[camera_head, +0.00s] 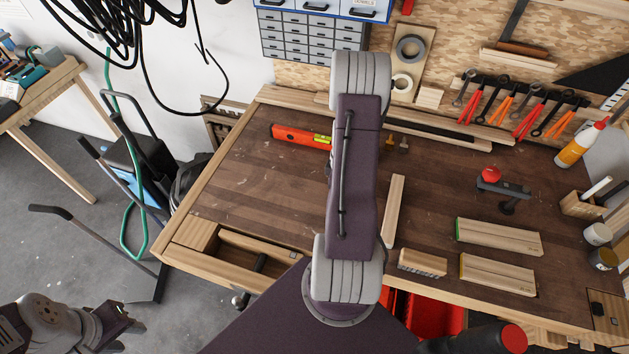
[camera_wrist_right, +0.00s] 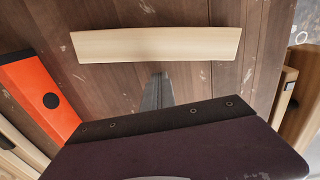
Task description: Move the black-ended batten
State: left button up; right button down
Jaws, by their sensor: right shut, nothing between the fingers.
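A pale bare batten (camera_head: 394,211) lies on the dark bench top, just right of my raised arm in the head view. A pale batten, probably the same one, lies across the top of the right wrist view (camera_wrist_right: 157,44). I see no black end on it. A green-ended batten (camera_head: 498,236) and a yellow-ended batten (camera_head: 497,273) lie further right. My right gripper (camera_wrist_right: 158,76) is shut and empty, its tip pointing at the batten's long side; my arm hides it in the head view. My left gripper (camera_head: 128,325) hangs over the floor, away from the bench; its opening is unclear.
An orange level (camera_head: 300,137) lies left of my arm; it also shows in the right wrist view (camera_wrist_right: 38,97). A clamp-like tool (camera_head: 503,188) and a glue bottle (camera_head: 581,145) stand right.

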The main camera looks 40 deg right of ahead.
jog(key=w, duration=0.1)
jog(key=w+a+r, duration=0.1)
jog(key=shift+w+a+r, duration=0.1)
jog(key=shift+w+r, duration=0.2)
jog(key=shift+w, duration=0.1)
notch_tip(320, 180, up, 8)
jog(key=shift+s+r, duration=0.15)
jog(key=shift+r, duration=0.05)
